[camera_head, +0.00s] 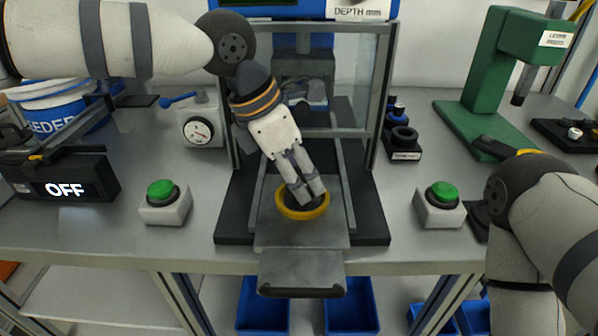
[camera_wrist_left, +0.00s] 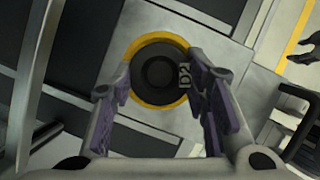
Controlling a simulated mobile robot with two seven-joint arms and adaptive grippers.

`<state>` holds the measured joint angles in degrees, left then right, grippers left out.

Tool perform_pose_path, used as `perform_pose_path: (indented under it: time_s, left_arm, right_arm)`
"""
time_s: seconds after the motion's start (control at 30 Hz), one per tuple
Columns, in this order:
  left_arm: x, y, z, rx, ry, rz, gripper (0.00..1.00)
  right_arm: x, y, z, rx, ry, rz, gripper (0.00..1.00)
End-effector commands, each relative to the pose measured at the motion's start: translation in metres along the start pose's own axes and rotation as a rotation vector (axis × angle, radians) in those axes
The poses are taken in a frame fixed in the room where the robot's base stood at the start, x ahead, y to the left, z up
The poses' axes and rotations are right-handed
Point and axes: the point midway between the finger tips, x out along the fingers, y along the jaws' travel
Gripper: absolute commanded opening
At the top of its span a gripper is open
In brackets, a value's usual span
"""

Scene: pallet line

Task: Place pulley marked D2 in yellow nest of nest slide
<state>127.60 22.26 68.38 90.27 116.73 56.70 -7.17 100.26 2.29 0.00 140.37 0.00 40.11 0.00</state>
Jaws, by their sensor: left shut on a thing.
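The black pulley (camera_wrist_left: 158,72) shows the mark D2 in the left wrist view. It sits inside or directly over the ring of the yellow nest (camera_wrist_left: 140,44); I cannot tell whether it is fully seated. In the head view the yellow nest (camera_head: 284,211) lies on the grey nest slide (camera_head: 300,236), in front of the machine. My left gripper (camera_head: 307,200) points down at the nest and is shut on the pulley, with a finger on either side. The gripper hides much of the pulley in the head view.
Green push buttons (camera_head: 161,194) and (camera_head: 442,196) on white boxes stand left and right of the slide. A dial gauge (camera_head: 198,130) stands behind on the left. Machine posts flank the slide.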

Motion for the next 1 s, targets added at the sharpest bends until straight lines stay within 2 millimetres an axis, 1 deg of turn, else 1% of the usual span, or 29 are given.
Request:
perform_pose_path:
  time_s: [0.47, 0.5, 0.53, 0.57, 0.87, 0.97, 1.0]
  left_arm:
    - [0.011, 0.0, -0.004, 0.0, 0.0, 0.0, 0.1]
    - [0.011, 0.0, -0.005, 0.0, 0.0, 0.0, 0.51]
    - [0.011, 0.0, -0.005, 0.0, 0.0, 0.0, 0.58]
    - [0.011, 0.0, -0.005, 0.0, 0.0, 0.0, 0.62]
    - [0.01, 0.0, -0.004, 0.0, 0.0, 0.0, 0.62]
    - [-0.001, 0.0, 0.001, 0.0, -0.001, 0.0, 0.62]
    - [-0.011, 0.001, 0.001, 0.0, -0.003, 0.003, 0.62]
  right_arm:
    - [-0.001, 0.0, -0.001, 0.0, 0.003, 0.0, 0.4]
    - [-0.001, 0.0, -0.001, 0.0, 0.003, 0.0, 0.4]
    - [-0.001, 0.0, -0.001, 0.0, 0.003, 0.0, 0.4]
    - [-0.001, 0.0, -0.001, 0.0, 0.003, 0.0, 0.4]
    - [-0.001, 0.0, -0.001, 0.0, 0.002, 0.0, 0.4]
    - [0.001, 0.0, 0.0, 0.0, -0.002, 0.0, 0.4]
    - [-0.001, 0.0, -0.001, 0.0, 0.003, 0.0, 0.4]
